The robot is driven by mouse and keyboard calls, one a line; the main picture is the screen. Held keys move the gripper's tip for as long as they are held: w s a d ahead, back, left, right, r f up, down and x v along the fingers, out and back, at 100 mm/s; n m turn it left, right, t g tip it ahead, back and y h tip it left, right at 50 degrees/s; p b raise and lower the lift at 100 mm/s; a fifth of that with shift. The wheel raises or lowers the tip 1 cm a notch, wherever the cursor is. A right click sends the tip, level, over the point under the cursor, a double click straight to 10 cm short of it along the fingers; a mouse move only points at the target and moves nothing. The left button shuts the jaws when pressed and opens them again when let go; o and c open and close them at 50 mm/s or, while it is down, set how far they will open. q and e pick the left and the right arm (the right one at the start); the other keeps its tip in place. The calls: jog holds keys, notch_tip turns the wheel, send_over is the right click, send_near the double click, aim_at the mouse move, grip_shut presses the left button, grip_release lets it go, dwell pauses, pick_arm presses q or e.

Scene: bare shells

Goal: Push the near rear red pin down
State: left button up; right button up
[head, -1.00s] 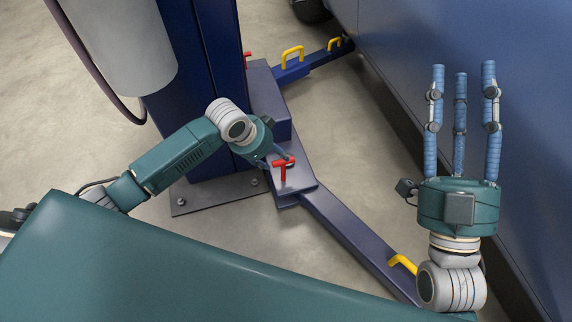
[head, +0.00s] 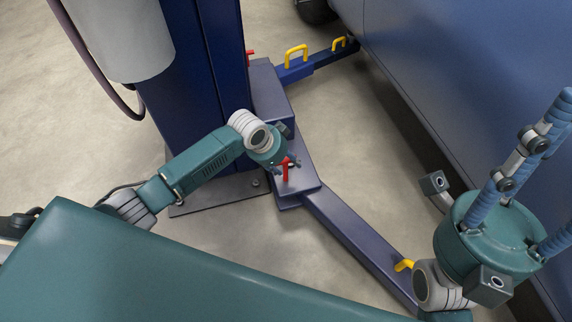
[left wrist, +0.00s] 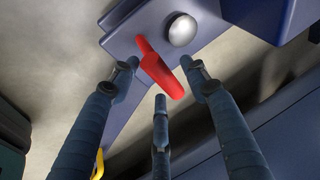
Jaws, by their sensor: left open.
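The near rear red pin (head: 286,171), a T-shaped handle, stands on the dark blue lift arm beside the column foot. In the left wrist view the red pin (left wrist: 160,68) is next to a round silver bolt head. My left gripper (head: 286,160) is open over the pin and partly covers it. Its three fingers (left wrist: 158,82) are spread around the pin, with no clear grip; contact cannot be told. My right gripper (head: 535,165) is at the far right, its visible fingers apart and partly cut off by the picture edge.
The blue lift column (head: 205,90) rises at the left of the pin. Another red pin (head: 250,56) shows behind the column. Yellow handles (head: 296,54) sit on the arms. A blue vehicle (head: 470,90) fills the right side. Bare floor (head: 350,140) lies between.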

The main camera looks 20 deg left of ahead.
aim_at(285, 168)
pick_arm(q)
jog(key=shift+w+d+f, duration=0.1)
jog(key=shift+f, duration=0.2)
grip_shut()
jog(key=shift+f+b, duration=0.4)
jog(key=shift+f, duration=1.5)
grip_release()
jog(key=shift+f, duration=0.1)
